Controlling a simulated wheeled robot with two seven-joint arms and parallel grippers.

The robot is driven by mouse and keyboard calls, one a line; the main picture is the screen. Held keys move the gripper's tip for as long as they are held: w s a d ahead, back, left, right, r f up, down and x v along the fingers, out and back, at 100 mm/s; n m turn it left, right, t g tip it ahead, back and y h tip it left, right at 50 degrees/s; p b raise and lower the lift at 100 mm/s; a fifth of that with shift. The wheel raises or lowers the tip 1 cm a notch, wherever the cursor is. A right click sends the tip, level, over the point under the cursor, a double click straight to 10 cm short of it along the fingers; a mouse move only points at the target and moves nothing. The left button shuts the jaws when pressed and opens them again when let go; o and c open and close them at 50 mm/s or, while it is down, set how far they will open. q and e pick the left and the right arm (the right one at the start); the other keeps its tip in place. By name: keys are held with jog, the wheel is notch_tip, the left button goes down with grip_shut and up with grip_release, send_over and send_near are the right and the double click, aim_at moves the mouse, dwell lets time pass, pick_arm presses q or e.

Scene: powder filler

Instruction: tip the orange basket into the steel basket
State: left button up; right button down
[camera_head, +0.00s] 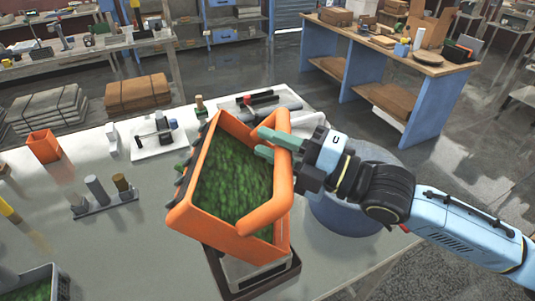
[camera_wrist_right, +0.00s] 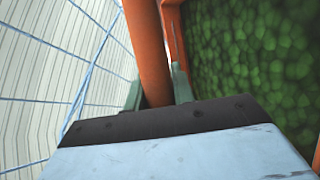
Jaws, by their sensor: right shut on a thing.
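The orange basket (camera_head: 182,212) is in the middle of the head view, full of small green pieces (camera_head: 232,180). My right gripper (camera_head: 268,144) is shut on the bar along its right side, which passes between the fingers in the right wrist view (camera_wrist_right: 155,60). The basket appears raised above the table and tilted, its open top towards the head camera; the green pieces are still inside. A grey bin (camera_head: 52,281) with green contents is cut off at the lower left; I cannot tell whether it is the steel basket. My left gripper is not in view.
A dark-edged, scale-like device (camera_head: 275,277) lies below the basket. A round blue-grey body (camera_head: 340,215) stands at the table's right edge, partly behind my arm. A cylinder stand (camera_head: 103,200) and a small orange box (camera_head: 43,146) are on the left. Bare table (camera_head: 110,250) lies between.

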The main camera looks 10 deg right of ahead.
jog(key=shift+s+d+f+m+t+y+b, duration=0.1)
jog(key=shift+d+f+m+t+y+b, duration=0.5)
jog(key=shift+b, duration=1.2)
jog(key=shift+s+d+f+m+t+y+b, duration=0.15)
jog(key=shift+f+m+t+y+b, duration=0.2)
jog(key=shift+f+t+b, duration=0.95)
jog(key=shift+w+d+f+m+y+b, duration=0.1)
jog(key=shift+d+f+m+y+b, duration=0.35)
jog(key=shift+b, duration=1.8)
jog(key=shift+s+d+f+m+t+y+b, duration=0.15)
jog(key=shift+f+m+t+y+b, duration=0.25)
jog(key=shift+b, duration=0.55)
